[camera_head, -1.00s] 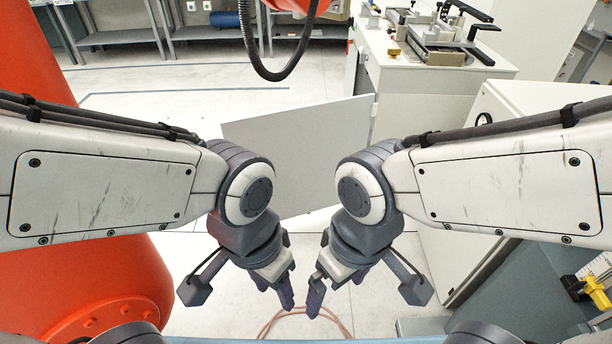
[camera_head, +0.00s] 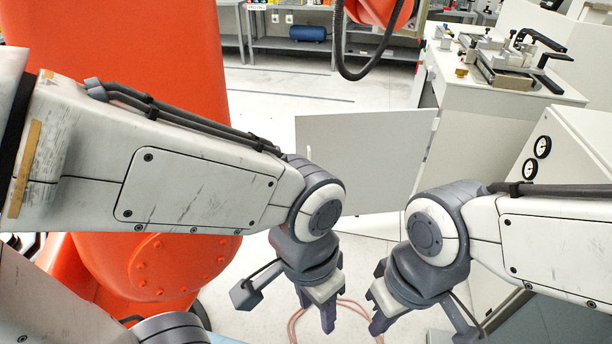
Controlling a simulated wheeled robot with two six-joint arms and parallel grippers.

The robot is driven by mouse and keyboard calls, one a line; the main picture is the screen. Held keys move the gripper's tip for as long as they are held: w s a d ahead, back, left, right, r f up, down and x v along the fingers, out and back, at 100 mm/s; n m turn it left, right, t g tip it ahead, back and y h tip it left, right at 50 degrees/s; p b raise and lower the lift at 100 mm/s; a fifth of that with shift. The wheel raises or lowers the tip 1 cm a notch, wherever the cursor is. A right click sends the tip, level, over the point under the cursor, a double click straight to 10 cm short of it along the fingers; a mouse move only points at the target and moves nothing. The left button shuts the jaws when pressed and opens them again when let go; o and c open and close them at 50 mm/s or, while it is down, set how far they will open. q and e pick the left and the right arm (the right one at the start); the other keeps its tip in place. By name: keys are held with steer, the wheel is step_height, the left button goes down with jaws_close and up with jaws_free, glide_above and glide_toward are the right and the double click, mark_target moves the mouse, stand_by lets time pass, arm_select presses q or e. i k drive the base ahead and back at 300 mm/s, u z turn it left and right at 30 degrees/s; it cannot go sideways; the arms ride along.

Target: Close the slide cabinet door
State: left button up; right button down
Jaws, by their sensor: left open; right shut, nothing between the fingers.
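The slide cabinet door (camera_head: 365,150) is a flat light grey panel in the middle of the head view. It stands open, swung out to the left from the front of the white cabinet (camera_head: 500,108). My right gripper (camera_head: 377,322) is shut and empty, pointing down just right of the left one, also apart from the door.
Clamping fixtures (camera_head: 505,62) stand on the cabinet top. A white machine housing with round gauges (camera_head: 542,147) is at the right. A large orange robot arm (camera_head: 125,110) fills the left. A black hose (camera_head: 362,70) hangs above the door. Clear floor lies left of the door.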

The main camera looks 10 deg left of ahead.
mark_target(377, 156)
steer(key=z, duration=0.25)
steer(key=i, duration=1.2)
steer(key=u, duration=0.3)
